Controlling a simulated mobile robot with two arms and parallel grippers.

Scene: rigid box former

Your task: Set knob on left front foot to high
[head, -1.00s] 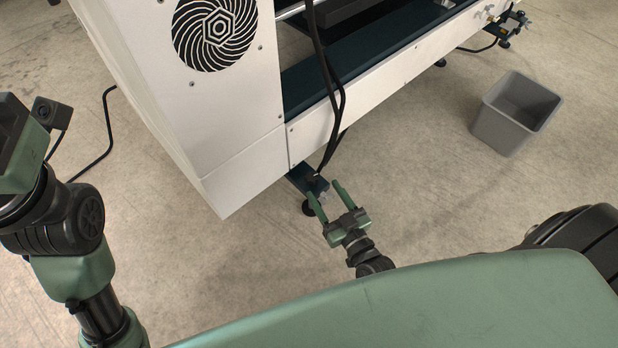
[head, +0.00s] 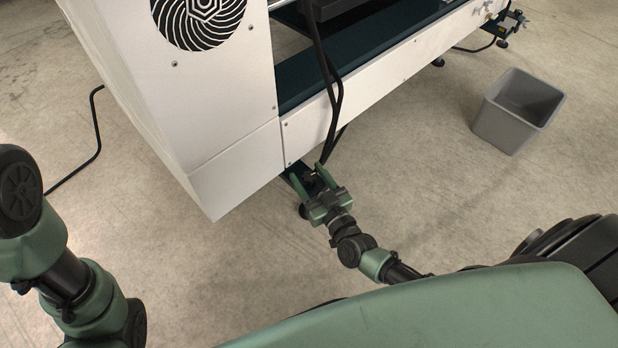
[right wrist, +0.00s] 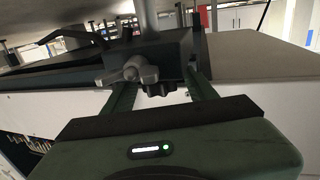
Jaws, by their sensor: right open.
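The left front foot (head: 290,179) is a dark bracket under the white machine's lower edge, with a black round pad on the floor. My right gripper (head: 309,174) is at this foot, its two green fingers open and pointing at it. In the right wrist view, a dark lobed knob (right wrist: 160,89) sits under the dark block, between the open fingers (right wrist: 162,84). I cannot tell whether they touch it. A grey winged knob (right wrist: 127,73) is on the block's face, near the left finger. My left arm shows at the left; its gripper is out of view.
The white machine (head: 235,160) fills the upper middle, with a vent on its side panel. Black cables (head: 328,80) hang down just above the foot. A grey bin (head: 517,110) stands at the right. The floor between is clear.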

